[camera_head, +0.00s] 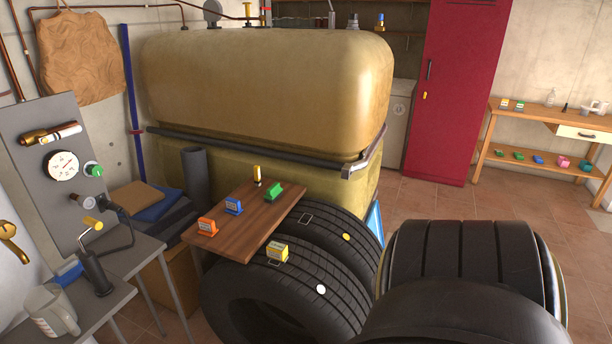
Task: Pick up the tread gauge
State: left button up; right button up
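No object is clearly recognisable as the tread gauge at this size. On the same board are an orange block-like item (207,227), a blue one (234,206) and a green one (273,192). A yellow box-like item (278,251) sits on the tread of the near tyre (305,268). Neither gripper is in view.
Large dark ribbed tyre-like shapes (465,262) fill the lower right. A big tan tank (265,90) stands behind the board. A grey bench (125,262) with a mug (52,311) is at left. Tiled floor (425,196) is clear before the red locker (462,90).

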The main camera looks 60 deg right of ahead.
aim_at(278, 251)
jog(key=z, duration=0.95)
jog(key=i, duration=0.8)
jog(key=z, duration=0.8)
